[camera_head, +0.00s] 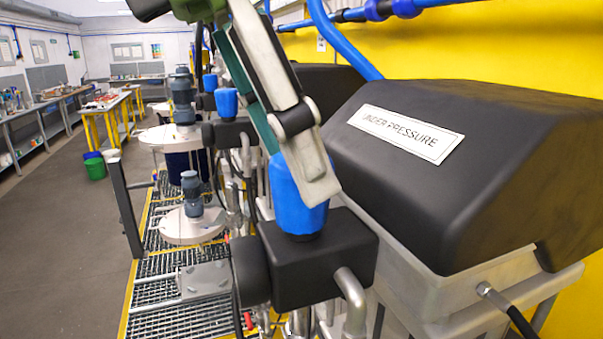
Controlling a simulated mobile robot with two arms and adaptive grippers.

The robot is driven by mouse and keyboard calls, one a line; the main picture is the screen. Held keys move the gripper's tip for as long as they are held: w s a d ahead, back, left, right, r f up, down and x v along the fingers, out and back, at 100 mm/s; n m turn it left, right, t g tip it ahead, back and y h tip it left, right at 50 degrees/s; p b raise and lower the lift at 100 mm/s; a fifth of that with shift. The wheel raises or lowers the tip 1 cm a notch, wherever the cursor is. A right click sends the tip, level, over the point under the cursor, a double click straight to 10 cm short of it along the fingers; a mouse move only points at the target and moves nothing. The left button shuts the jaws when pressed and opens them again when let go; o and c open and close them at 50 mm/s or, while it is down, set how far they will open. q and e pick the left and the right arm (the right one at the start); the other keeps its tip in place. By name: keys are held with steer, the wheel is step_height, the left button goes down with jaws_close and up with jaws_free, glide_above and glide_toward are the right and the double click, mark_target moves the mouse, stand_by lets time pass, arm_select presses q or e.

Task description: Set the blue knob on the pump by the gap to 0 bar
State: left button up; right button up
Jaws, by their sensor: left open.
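The nearest blue knob (298,215) stands upright on a black pump block (318,262) in the lower middle of the head view. My left gripper (300,178) reaches down from the top, with its fingers at this knob. One pale finger crosses in front of the knob's upper right part; the other finger is mostly hidden. The gripper is open, and I cannot tell whether a finger touches the knob. No scale or pressure reading is legible. A second blue knob (227,102) stands on a pump farther back. My right gripper is not in view.
A large black cover (470,165) with an "UNDER PRESSURE" label (405,134) stands close on the right. Drum agitators (193,222) stand over metal grating (175,322) on the left. Blue pipes (345,45) run overhead.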

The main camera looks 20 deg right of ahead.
arm_select(q)
steer(key=shift+d+f, duration=0.3)
steer(key=shift+f, duration=0.25)
steer(key=shift+x, duration=0.75)
steer(key=shift+a, duration=0.1)
steer(key=c, duration=1.1)
